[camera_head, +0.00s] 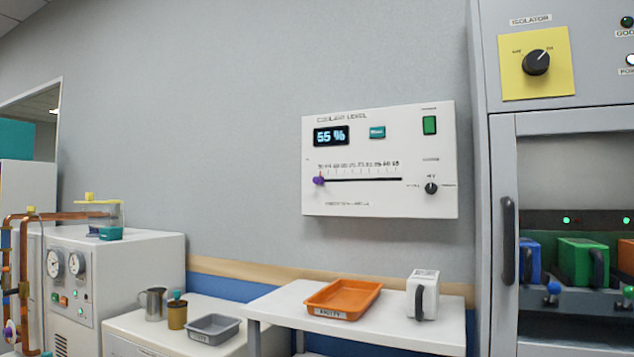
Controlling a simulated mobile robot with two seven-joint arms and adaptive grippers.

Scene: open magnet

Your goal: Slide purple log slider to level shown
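The purple slider knob (319,181) sits at the far left end of a dark horizontal slot (365,180) on a white wall panel (430,205) headed "COOLANT LEVEL". A row of scale marks runs just above the slot, too small to read surely. The dark display (331,135) at the panel's upper left reads "55 %". A teal button (377,132), a green switch (429,125) and a black knob (431,188) are also on the panel. Neither of my grippers shows in the head view, and nothing touches the slider.
Below the panel, a white table (287,302) holds an orange tray (345,298) and a white container (423,294). A lower surface at left holds a metal jug (153,303) and grey tray (212,327). A grey cabinet (495,75) stands right. The space before the panel is clear.

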